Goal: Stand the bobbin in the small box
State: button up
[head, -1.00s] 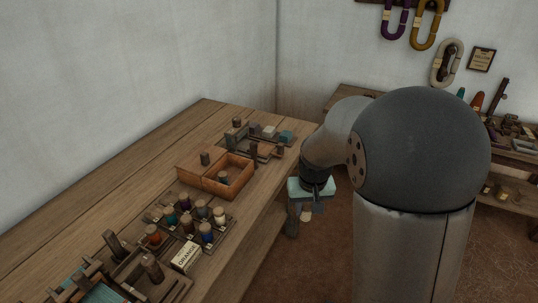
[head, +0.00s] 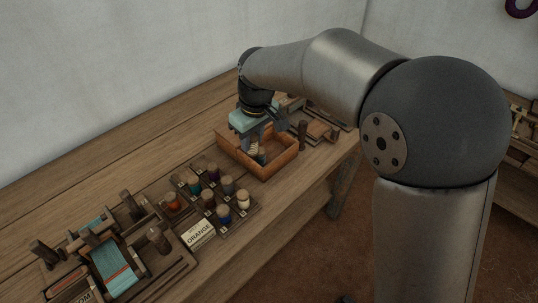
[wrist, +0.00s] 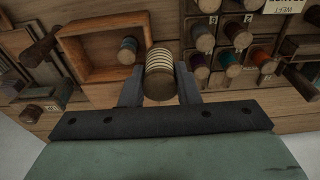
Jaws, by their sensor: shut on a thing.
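My gripper (wrist: 159,72) is shut on the bobbin (wrist: 160,76), a wooden spool with cream-striped winding, seen nearly end-on between the fingers in the wrist view. In the head view the gripper (head: 255,139) is over the small open wooden box (head: 284,162), and the pale bobbin (head: 253,146) hangs below it. The box (wrist: 78,71) is also at upper left in the wrist view.
A rack of coloured bobbins (head: 209,199) stands in front of the box, with an ORANGE label (head: 199,233) beside it. A dark upright peg (head: 302,134) is close to the box's right side. A small loom with teal cloth (head: 113,262) is at lower left.

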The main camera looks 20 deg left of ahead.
jog(key=w+f+p, duration=0.1)
jog(key=w+f, duration=0.2)
jog(key=w, duration=0.1)
jog(key=w+d+f+p, duration=0.1)
jog(key=w+f, duration=0.2)
jog(key=w, duration=0.1)
jog(key=w+f+p, duration=0.1)
jog(key=w+f, duration=0.2)
jog(key=w, duration=0.2)
jog(key=shift+d+p, duration=0.35)
jog(key=shift+d, duration=0.05)
jog(key=shift+w+f, duration=0.25)
jog(key=shift+f, duration=0.1)
jog(key=shift+w+f+p, duration=0.1)
jog(key=shift+f+p, duration=0.2)
jog(key=shift+f, duration=1.3)
jog(key=shift+f, duration=0.2)
jog(key=o, duration=0.7)
